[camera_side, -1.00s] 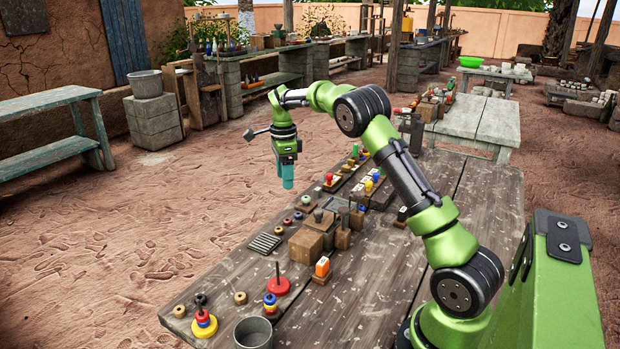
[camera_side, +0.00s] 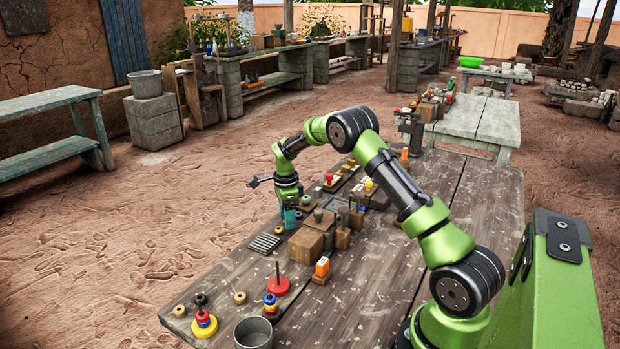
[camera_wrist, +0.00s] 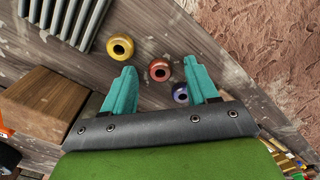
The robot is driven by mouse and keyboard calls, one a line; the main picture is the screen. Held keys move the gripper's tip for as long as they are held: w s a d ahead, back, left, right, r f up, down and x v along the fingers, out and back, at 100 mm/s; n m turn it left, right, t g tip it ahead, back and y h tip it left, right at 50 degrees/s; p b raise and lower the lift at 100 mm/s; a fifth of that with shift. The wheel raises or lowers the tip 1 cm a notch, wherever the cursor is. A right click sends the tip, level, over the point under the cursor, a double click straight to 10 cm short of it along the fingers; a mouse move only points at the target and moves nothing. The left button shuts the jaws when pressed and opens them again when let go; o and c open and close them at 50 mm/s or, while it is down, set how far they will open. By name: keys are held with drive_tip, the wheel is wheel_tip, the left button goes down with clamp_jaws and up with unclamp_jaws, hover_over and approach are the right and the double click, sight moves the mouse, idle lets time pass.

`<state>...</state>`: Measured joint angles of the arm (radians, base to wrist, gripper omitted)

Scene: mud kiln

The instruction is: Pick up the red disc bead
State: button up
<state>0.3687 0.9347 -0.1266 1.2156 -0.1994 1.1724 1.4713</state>
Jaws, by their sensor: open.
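A round red bead (camera_wrist: 159,69) with a dark centre hole lies on the wooden table. In the wrist view it sits between the two teal fingers of my gripper (camera_wrist: 160,66), apart from both fingertips. A yellow bead (camera_wrist: 120,46) lies just up and left of it, and a purple bead (camera_wrist: 180,93) just below and right, partly near the right finger. In the side view my gripper (camera_side: 290,218) points down low at the table's left edge, open and empty, and mostly hides the red bead.
A ridged grey rack (camera_wrist: 68,18) and a wooden block (camera_wrist: 45,103) lie left of the beads. In the side view, wooden boxes (camera_side: 306,245) stand close right of my gripper. A spindle with a red disc (camera_side: 279,287) and a metal cup (camera_side: 253,333) stand nearer the front.

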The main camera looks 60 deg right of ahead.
clamp_jaws()
idle(0.3)
drive_tip(key=shift+r, duration=0.15)
